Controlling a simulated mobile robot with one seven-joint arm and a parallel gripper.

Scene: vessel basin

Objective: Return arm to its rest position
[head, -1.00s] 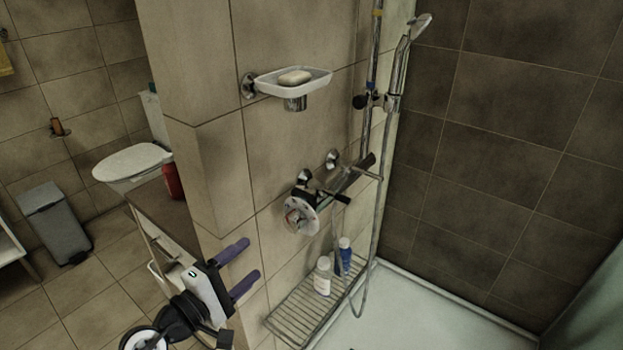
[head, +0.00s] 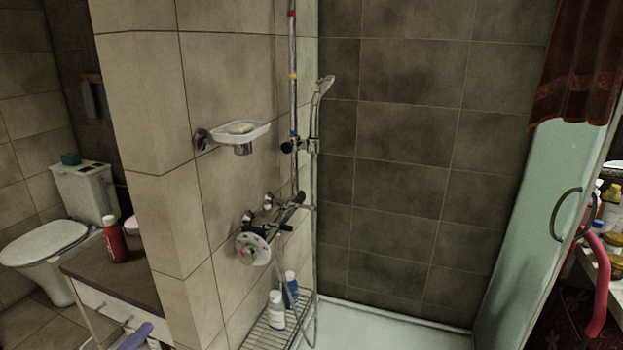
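I cannot tell how far apart the fingers are now, and no held object shows.
The low cabinet (head: 105,282) bears a red bottle (head: 114,241). A tiled wall corner (head: 165,215) stands beside it. The shower mixer (head: 252,249), soap dish (head: 241,134) and wire rack (head: 262,337) with bottles project from the wall. A glass panel (head: 535,215) stands right.

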